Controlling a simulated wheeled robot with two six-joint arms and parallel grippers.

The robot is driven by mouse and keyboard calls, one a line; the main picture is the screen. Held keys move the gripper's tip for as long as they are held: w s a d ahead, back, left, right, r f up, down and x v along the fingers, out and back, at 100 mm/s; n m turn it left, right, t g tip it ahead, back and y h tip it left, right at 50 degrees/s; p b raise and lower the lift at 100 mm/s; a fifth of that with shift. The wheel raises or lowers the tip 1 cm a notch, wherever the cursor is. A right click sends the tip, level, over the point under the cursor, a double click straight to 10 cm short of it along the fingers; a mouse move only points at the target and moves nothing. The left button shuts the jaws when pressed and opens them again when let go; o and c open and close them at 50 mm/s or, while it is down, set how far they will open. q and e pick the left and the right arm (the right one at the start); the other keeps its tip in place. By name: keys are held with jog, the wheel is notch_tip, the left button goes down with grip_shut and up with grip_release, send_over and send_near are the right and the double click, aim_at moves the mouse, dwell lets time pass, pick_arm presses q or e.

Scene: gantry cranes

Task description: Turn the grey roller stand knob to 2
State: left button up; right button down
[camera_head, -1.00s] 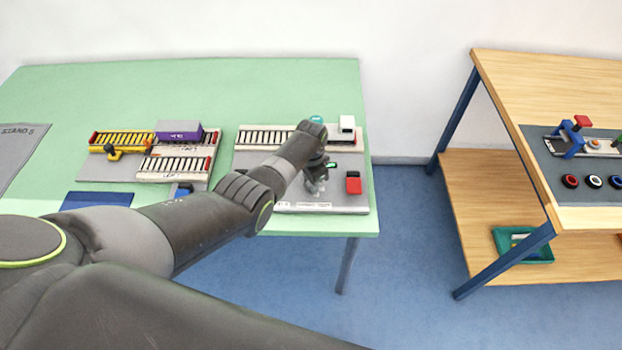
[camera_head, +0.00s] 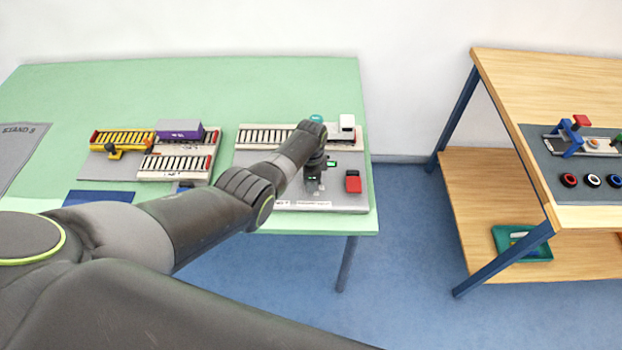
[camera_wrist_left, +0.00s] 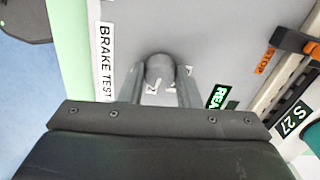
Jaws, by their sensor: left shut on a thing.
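The grey roller stand knob (camera_wrist_left: 160,68) shows in the left wrist view as a rounded grey top on a light grey plate. My left gripper (camera_wrist_left: 161,84) has one finger on each side of it and is shut on it. Dark marks sit on the plate close to the knob, partly hidden, and I cannot read which number it points at. In the head view my left gripper (camera_head: 313,187) is down at the roller stand board (camera_head: 340,202), and the knob is hidden there. My right gripper is not in view.
Beside the gripper are a red block (camera_head: 353,182) and a lit green display (camera_head: 331,163). A white block (camera_head: 347,127) stands behind. Another board with a purple container (camera_head: 180,130) lies left.

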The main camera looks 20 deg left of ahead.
pick_arm(q)
jog(key=o, duration=1)
jog(key=shift+r, duration=0.1)
jog(key=shift+r+p, duration=0.3)
jog(key=shift+r, duration=0.3)
notch_tip(320, 180, up, 5)
jog(key=shift+p, duration=0.7)
notch_tip(320, 180, up, 11)
jog(key=shift+r+b, duration=0.1)
jog(key=shift+b, duration=0.4)
